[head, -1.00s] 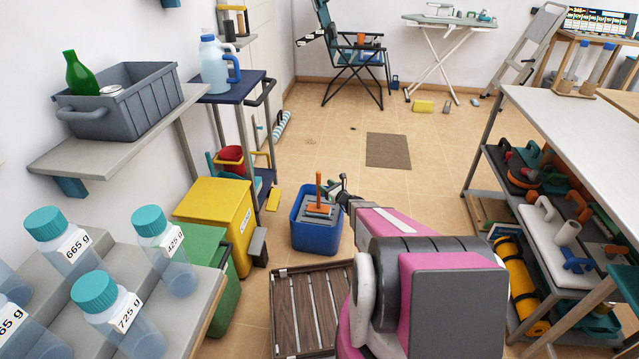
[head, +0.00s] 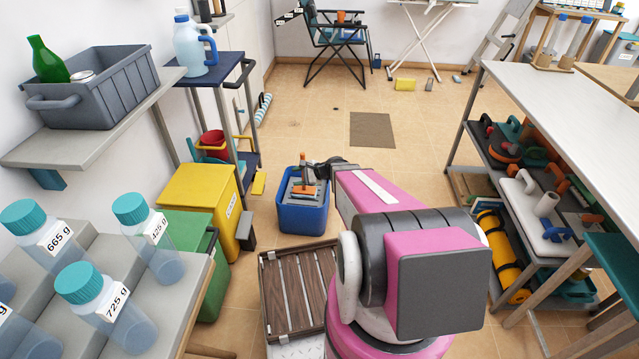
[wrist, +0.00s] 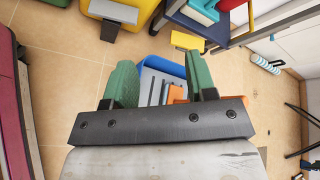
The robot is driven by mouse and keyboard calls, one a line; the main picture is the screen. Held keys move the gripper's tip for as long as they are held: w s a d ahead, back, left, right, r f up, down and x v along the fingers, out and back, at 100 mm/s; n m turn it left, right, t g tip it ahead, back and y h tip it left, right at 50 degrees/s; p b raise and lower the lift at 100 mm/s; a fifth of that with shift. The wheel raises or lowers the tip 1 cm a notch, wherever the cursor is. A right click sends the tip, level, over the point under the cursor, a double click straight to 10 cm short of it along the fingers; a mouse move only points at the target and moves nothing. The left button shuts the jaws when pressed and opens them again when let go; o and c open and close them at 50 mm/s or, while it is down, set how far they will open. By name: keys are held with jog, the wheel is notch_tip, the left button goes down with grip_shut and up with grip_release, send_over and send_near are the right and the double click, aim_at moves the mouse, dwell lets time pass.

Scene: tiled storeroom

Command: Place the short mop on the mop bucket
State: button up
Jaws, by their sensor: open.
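The blue mop bucket (head: 301,219) stands on the tiled floor, with a grey slatted top. A short orange-handled piece, which looks like the short mop (head: 304,172), stands roughly upright on that top. My gripper (head: 320,168) is at the bucket's upper right edge, close beside the orange handle. In the wrist view my gripper (wrist: 158,64) shows two green fingers spread apart, with the bucket (wrist: 152,80) beyond them. An orange part (wrist: 176,94) shows near the right finger, partly hidden by the gripper body. Nothing is visibly clamped.
A yellow bin (head: 208,200) and a green bin (head: 190,235) stand left of the bucket. A slatted brown crate (head: 290,290) lies in front. A loaded shelf table (head: 560,110) is at right. Floor beyond the bucket is mostly clear around a brown mat (head: 372,130).

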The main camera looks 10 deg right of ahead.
jog(key=s+d+r+n+g+h, duration=0.2)
jog(key=s+r+n+h, duration=0.3)
jog(key=s+n, duration=0.2)
jog(key=s+d+r+n+g+h, duration=0.3)
jog(key=s+r+n+h, duration=0.3)
jog(key=s, duration=0.4)
jog(key=shift+s+n+g+h, duration=0.25)
jog(key=shift+n+g+h, duration=0.05)
jog(key=shift+n, duration=0.6)
